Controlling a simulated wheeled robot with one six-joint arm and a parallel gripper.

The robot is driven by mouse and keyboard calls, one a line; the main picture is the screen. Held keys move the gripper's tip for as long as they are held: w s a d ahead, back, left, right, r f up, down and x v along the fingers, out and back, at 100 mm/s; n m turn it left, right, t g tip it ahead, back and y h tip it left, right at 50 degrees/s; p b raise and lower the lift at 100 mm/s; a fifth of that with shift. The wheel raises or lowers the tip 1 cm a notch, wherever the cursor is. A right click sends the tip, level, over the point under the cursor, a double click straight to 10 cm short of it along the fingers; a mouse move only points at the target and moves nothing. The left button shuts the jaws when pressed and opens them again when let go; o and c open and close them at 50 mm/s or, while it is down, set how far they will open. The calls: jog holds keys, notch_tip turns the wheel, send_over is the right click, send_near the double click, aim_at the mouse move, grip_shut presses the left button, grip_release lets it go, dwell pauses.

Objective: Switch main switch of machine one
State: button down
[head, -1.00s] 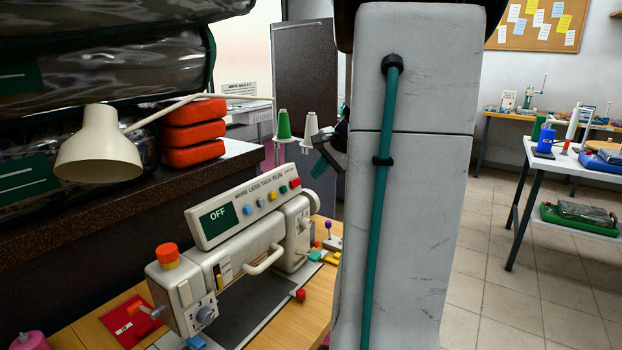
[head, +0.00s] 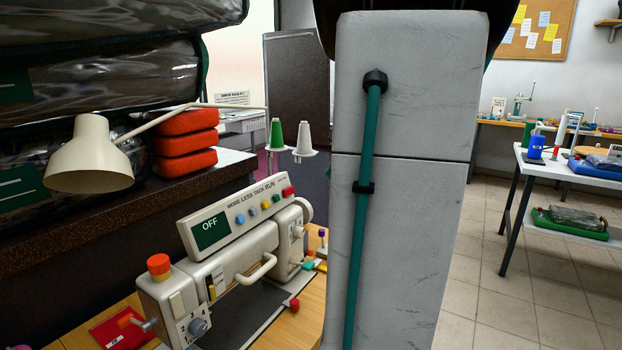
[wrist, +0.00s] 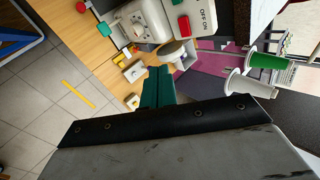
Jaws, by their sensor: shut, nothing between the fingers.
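A cream sewing machine (head: 230,262) stands on a wooden table, its display (head: 211,230) reading OFF. Its top panel has several coloured buttons, with a red one (head: 288,191) at the far end. In the wrist view the machine's end (wrist: 150,20) bears an "OFF ON" label (wrist: 207,18) beside a red button (wrist: 184,24) and a green part at the top edge. I cannot tell which one is the main switch. My gripper (wrist: 157,88) has teal fingers, shut and empty, pointing toward the machine and apart from the label. In the head view my arm hides it.
A lamp (head: 92,160) and stacked red blocks (head: 185,145) stand beside bagged comforters (head: 120,60). Thread cones (head: 303,140) rise behind the machine. A white table (head: 560,168) stands at the right. Tiled floor (head: 490,260) is clear between it and my arm.

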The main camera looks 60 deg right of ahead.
aim_at(293, 189)
jog(key=shift+s+a+f+n+t+h, duration=0.1)
jog(key=shift+s+f+n+t+h, duration=0.15)
jog(key=shift+f+t, duration=0.7)
jog(key=shift+s+d+f+n+t+h, duration=0.15)
jog(key=shift+s+f+t, duration=0.25)
jog(key=shift+t, duration=0.85)
jog(key=shift+s+a+f+n+t+h, duration=0.15)
jog(key=shift+s+f+n+t+h, duration=0.05)
jog(key=shift+f+t, duration=0.8)
jog(key=shift+w+r, duration=0.1)
jog(key=x, duration=1.4)
jog(key=shift+r, duration=0.2)
